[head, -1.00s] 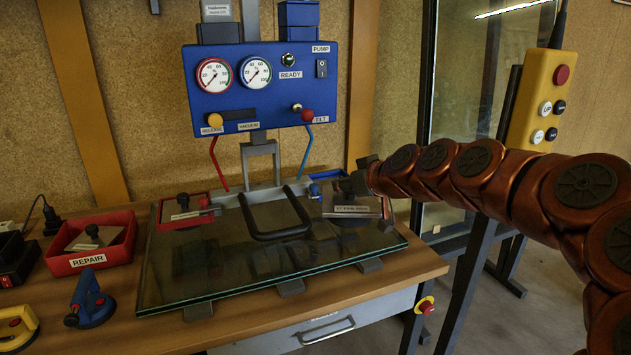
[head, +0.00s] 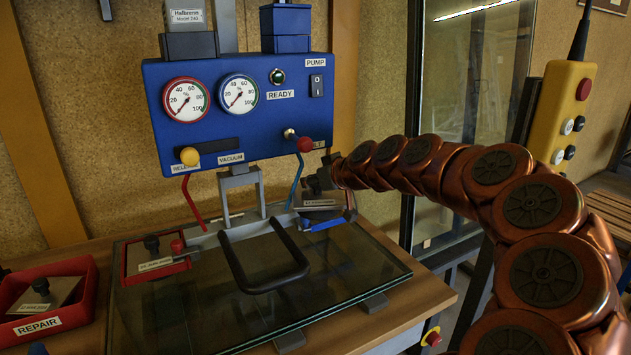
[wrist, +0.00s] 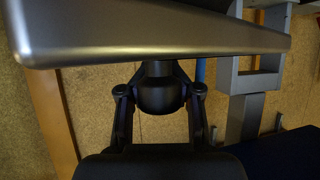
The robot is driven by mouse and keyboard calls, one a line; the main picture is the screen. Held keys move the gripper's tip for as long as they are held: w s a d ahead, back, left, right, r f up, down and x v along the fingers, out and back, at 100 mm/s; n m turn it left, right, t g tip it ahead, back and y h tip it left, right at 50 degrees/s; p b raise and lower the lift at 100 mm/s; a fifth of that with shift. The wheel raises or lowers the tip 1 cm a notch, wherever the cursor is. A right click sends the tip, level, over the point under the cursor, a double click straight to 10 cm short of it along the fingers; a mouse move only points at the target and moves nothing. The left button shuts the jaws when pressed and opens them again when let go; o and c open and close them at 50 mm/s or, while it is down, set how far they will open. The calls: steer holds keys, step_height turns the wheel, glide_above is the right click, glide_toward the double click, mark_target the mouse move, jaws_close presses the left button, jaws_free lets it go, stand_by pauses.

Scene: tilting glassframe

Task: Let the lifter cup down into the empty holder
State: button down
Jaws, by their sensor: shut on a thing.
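My gripper (head: 324,184) is shut on the black knob of a lifter cup (head: 318,202), which has a grey metal plate with a label. The wrist view shows the knob (wrist: 160,90) between both fingers and the plate (wrist: 150,38) beyond it. The cup is over the blue holder (head: 325,225) at the back right of the glass. The holder's front rim shows below the plate; its inside is hidden, and I cannot tell whether the cup touches it. A red holder (head: 128,266) at the back left contains another lifter cup (head: 155,263).
A black bar handle (head: 265,288) stands above the glass (head: 340,285), left of the cup. The blue control panel (head: 240,115) with gauges and levers rises behind. A red repair tray (head: 75,305) holds another cup at far left. A yellow pendant (head: 560,120) hangs right.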

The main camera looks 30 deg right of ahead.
steer(key=w+d+f+p, duration=0.2)
steer(key=w+d+f, duration=0.2)
steer(key=w+d, duration=0.2)
steer(key=shift+w+d+f, duration=0.15)
steer(key=shift+w+f, duration=0.1)
steer(key=shift+w, duration=0.6)
steer(key=shift+f+b, duration=0.6)
steer(key=shift+b, duration=0.4)
steer(key=c, duration=0.8)
jaws_free()
steer(key=shift+r, duration=0.15)
